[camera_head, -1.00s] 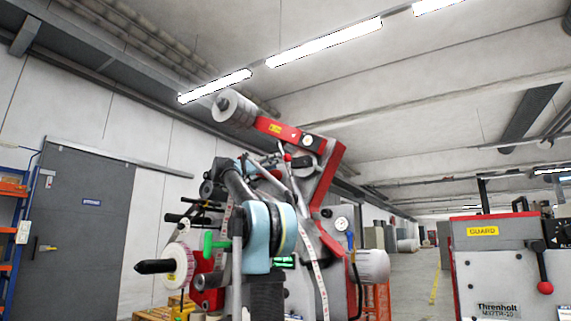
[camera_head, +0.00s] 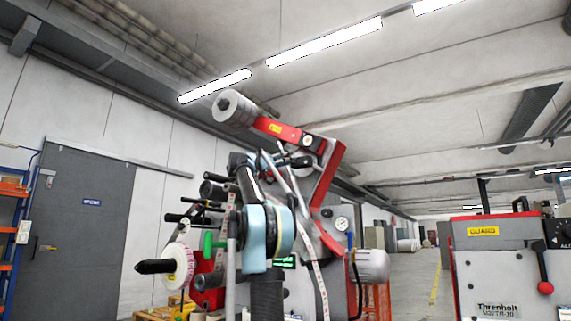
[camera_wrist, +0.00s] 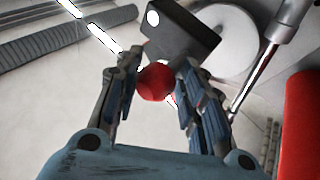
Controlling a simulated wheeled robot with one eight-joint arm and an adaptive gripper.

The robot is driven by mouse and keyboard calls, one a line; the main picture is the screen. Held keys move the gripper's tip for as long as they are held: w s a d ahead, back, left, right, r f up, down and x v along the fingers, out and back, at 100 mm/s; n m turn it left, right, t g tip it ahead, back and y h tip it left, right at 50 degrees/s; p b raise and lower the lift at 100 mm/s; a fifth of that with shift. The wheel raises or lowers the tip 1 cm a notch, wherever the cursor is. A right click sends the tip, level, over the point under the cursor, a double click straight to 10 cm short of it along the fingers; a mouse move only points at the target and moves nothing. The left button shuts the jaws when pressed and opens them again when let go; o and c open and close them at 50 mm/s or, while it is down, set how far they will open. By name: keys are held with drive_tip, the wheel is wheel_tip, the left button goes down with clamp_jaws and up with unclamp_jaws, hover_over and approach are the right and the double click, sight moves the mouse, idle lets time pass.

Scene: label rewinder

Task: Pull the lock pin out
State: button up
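A round red knob (camera_wrist: 155,82) shows in the wrist view below a dark grey block (camera_wrist: 182,38); I take it for the lock pin's handle. The pin's shaft cannot be made out. My gripper (camera_wrist: 157,76) has one finger on each side of the knob, with very little gap. Whether the fingers press on it is not clear. In the head view my arm rises in front of the label rewinder (camera_head: 325,190), with its blue section near the middle. The knob cannot be picked out there.
A red arm with a grey roller (camera_head: 233,108) tops the machine. A silver rod (camera_wrist: 255,75) and a red part (camera_wrist: 300,125) are close on the right of my gripper. A second machine with a guard label (camera_head: 483,231) stands at right. A grey door (camera_head: 85,235) is at left.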

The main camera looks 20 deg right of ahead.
clamp_jaws()
drive_tip(key=shift+s+a, duration=1.1)
drive_tip(key=shift+a, duration=0.2)
drive_tip(key=o, duration=0.7)
unclamp_jaws()
drive_tip(key=shift+s, duration=0.1)
drive_tip(key=v, duration=1.2)
drive_tip(key=shift+f, duration=0.1)
